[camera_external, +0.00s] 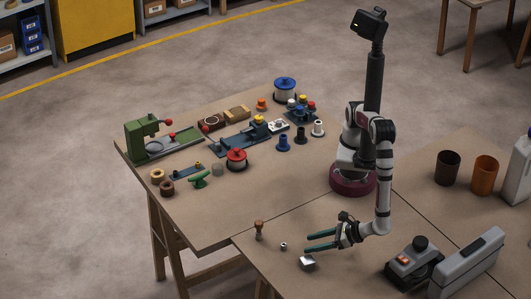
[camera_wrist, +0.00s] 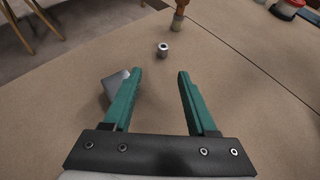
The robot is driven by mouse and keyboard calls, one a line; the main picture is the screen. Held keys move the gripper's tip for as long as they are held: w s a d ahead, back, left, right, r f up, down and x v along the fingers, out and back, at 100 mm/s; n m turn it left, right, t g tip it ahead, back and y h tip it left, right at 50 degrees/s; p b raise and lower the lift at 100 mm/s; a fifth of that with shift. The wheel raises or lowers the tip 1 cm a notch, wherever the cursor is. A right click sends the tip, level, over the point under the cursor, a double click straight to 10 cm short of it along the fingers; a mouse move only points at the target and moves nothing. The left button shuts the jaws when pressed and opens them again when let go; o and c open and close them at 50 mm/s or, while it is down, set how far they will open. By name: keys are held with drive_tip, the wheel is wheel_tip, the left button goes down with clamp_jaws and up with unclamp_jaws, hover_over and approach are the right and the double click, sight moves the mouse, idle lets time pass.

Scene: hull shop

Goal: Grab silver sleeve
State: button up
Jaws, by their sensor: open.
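The silver sleeve (camera_external: 283,246) is a small, short metal cylinder with a dark hole in its top, standing on the tabletop. It also shows in the wrist view (camera_wrist: 162,49), upright beyond the fingertips and roughly in line with the gap between them. My gripper (camera_external: 306,242) has two green fingers, spread apart, with nothing between them. It also shows in the wrist view (camera_wrist: 160,72). The fingers are low over the table and point left toward the sleeve, without touching it.
A silver block (camera_external: 307,262) lies close beside one finger, partly hidden by it in the wrist view (camera_wrist: 113,84). A wooden-handled tool (camera_external: 259,229) stands just beyond the sleeve. A grey case (camera_external: 467,262) and a dark device (camera_external: 413,262) stand at the right.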

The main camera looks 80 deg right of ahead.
sight(290, 250)
drive_tip(key=x, duration=0.5)
drive_tip(key=r+x, duration=0.1)
drive_tip(key=x, duration=0.2)
drive_tip(key=shift+w+d, duration=0.2)
drive_tip(key=shift+w, duration=0.05)
clamp_jaws()
